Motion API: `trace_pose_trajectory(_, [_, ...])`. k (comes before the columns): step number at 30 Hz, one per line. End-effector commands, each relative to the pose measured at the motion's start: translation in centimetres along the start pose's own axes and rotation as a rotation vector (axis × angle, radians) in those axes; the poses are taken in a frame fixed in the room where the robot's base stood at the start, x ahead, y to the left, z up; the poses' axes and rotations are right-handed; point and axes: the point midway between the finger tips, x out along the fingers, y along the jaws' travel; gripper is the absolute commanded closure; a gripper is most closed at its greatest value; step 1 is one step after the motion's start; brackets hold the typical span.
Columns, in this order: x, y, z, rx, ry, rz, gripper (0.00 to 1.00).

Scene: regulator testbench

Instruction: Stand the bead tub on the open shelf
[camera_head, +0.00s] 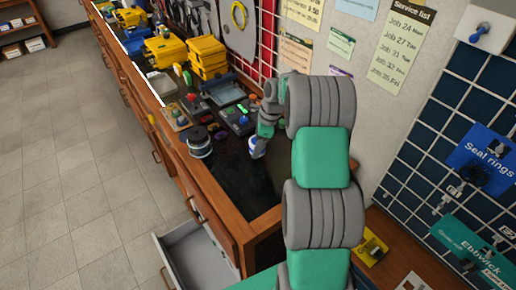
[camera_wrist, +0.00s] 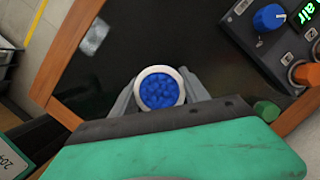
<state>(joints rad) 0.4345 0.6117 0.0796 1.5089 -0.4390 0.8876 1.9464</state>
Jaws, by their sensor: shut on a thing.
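The bead tub (camera_wrist: 159,90) is a round white-rimmed tub of blue beads. It sits between the two grey fingers of my gripper (camera_wrist: 160,98), which is shut on it, over the dark bench top. In the head view the tub (camera_head: 253,144) is a small blue and white patch at my gripper (camera_head: 261,146), partly hidden by it. I cannot tell whether the tub touches the bench. A wooden shelf unit (camera_head: 24,26) with boxes stands far off at the upper left; I cannot tell whether it is the open shelf.
A dark round spool-like item (camera_head: 199,142) stands on the bench (camera_head: 225,190) left of my gripper. A control box with knobs (camera_head: 237,118) and yellow bins (camera_head: 207,57) lie behind. A drawer (camera_head: 188,255) hangs open below. The floor (camera_head: 75,160) at left is clear.

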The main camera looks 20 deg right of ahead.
Motion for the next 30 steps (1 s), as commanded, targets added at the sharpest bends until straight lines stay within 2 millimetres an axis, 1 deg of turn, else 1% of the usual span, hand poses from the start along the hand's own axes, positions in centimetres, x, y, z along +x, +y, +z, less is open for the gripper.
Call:
trace_pose_trajectory(4, [1.2,-1.0,-1.1,0.002,0.0,0.0,0.91])
trace_pose_trajectory(9, [3.6,-0.9,-1.7,0.0,0.0,-0.001,0.91])
trace_pose_trajectory(19, [4.3,-0.9,-1.8,-0.001,0.0,-0.002,0.91])
trace_pose_trajectory(20, [4.3,-0.8,-1.8,0.0,0.0,-0.002,0.46])
trace_pose_trajectory(27, [4.2,-0.8,-1.8,0.0,0.0,-0.001,0.27])
trace_pose_trajectory(30, [4.2,-0.8,-1.8,0.0,0.0,-0.001,0.25])
